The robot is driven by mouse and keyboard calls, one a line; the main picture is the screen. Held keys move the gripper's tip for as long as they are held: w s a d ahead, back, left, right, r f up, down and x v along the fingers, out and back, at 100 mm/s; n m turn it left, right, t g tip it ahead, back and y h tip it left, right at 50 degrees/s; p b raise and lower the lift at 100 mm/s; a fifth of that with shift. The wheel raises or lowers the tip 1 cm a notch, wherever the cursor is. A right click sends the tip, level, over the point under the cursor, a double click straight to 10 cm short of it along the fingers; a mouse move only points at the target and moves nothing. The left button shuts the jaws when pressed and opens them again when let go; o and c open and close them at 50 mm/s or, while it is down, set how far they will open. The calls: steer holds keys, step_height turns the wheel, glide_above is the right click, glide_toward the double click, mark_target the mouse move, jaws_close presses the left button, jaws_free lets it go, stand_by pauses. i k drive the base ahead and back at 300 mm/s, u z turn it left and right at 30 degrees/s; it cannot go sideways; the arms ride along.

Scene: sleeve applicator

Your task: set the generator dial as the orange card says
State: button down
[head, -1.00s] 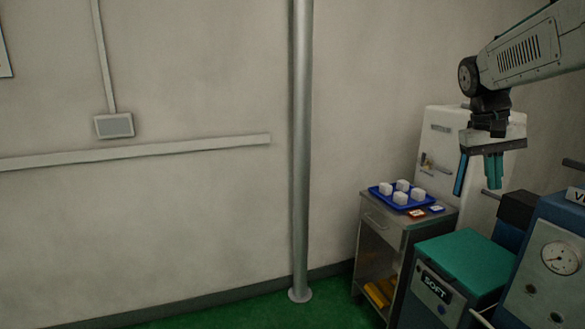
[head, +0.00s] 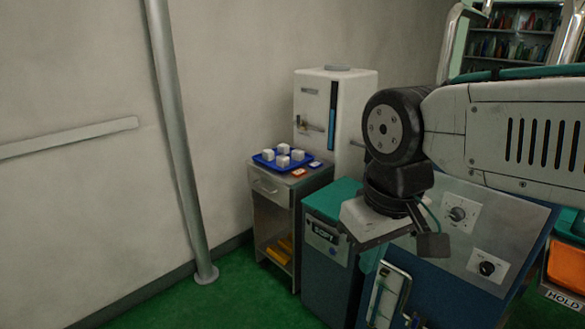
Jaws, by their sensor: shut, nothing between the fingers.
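A small orange-red card (head: 298,172) lies on the small metal cart, beside the blue tray; its writing is too small to read. Two black dials, an upper one (head: 458,214) and a lower one (head: 487,268), sit on pale plates on the sloped front of a blue cabinet (head: 440,270). I cannot tell which belongs to the generator, nor read their settings. My gripper (head: 375,256) is in front of the cabinet's left part, left of both dials in the picture. It is shut and empty, its fingers mostly hidden by its own body.
A blue tray (head: 263,161) with several white cubes and a blue card (head: 314,164) are on the cart (head: 270,190). A green-topped unit (head: 325,235) stands beside it, a white fridge (head: 345,90) behind. An orange bin (head: 567,268) is at right. Green floor at left is clear.

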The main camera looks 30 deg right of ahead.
mark_target(458, 214)
steer(key=z, duration=1.35)
